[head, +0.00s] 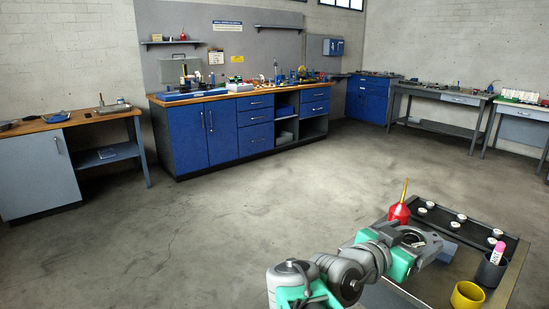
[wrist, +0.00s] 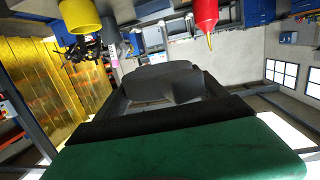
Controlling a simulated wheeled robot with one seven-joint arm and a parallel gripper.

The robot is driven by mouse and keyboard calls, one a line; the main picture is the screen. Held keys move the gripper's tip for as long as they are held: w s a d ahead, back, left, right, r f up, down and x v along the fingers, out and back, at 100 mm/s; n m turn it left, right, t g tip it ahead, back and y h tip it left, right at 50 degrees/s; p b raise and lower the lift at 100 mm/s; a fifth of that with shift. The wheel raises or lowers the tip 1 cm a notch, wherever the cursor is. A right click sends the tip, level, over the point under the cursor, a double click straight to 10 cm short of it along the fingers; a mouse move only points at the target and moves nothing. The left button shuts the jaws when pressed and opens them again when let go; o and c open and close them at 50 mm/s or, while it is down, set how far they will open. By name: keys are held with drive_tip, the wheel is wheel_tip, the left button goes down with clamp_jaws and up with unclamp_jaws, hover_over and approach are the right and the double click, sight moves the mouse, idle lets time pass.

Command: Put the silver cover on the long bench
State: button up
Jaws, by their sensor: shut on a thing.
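My gripper (head: 424,243) is at the lower right in the head view, low over the dark cart. In the wrist view my gripper (wrist: 165,90) is shut on a smooth grey piece (wrist: 150,82), which looks like the silver cover. Its full shape is hard to make out, and in the head view the gripper largely hides it. The long bench (head: 222,136), with blue cabinets and a wooden top, stands far off along the back wall, well away from my gripper.
The cart (head: 508,284) bears a red oil can (head: 399,212), a yellow cup (head: 467,296), a dark cup (head: 491,270) and several small white round pieces. Tools crowd much of the long bench's top. A wood-topped side bench (head: 70,119) stands left. The floor between is clear.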

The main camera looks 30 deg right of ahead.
drive_tip(key=w+a+f+n+t+y, duration=0.2)
drive_tip(key=w+a+n+t, duration=0.1)
drive_tip(key=w+a+t, duration=0.4)
drive_tip(key=w+a+f+n+t+y, duration=0.15)
drive_tip(key=w+a+n, duration=0.3)
drive_tip(key=w, duration=0.55)
drive_tip(key=w+a+f+n+t+y, duration=0.1)
drive_tip(key=w+a+n+t+y, duration=0.25)
drive_tip(key=a, duration=0.85)
drive_tip(key=w+a+f+n+t+y, duration=0.1)
drive_tip(key=w+a+n+t+y, duration=0.2)
drive_tip(key=a, duration=1)
drive_tip(key=w+r+y+p, duration=0.1)
drive_tip(key=w+r+p, duration=0.2)
drive_tip(key=p, duration=1.6)
wheel_tip(320, 180, up, 5)
drive_tip(key=shift+f+g+p, duration=0.1)
drive_tip(key=shift+g+p, duration=0.3)
drive_tip(key=shift+w+f, duration=0.1)
drive_tip(key=shift+f, duration=0.15)
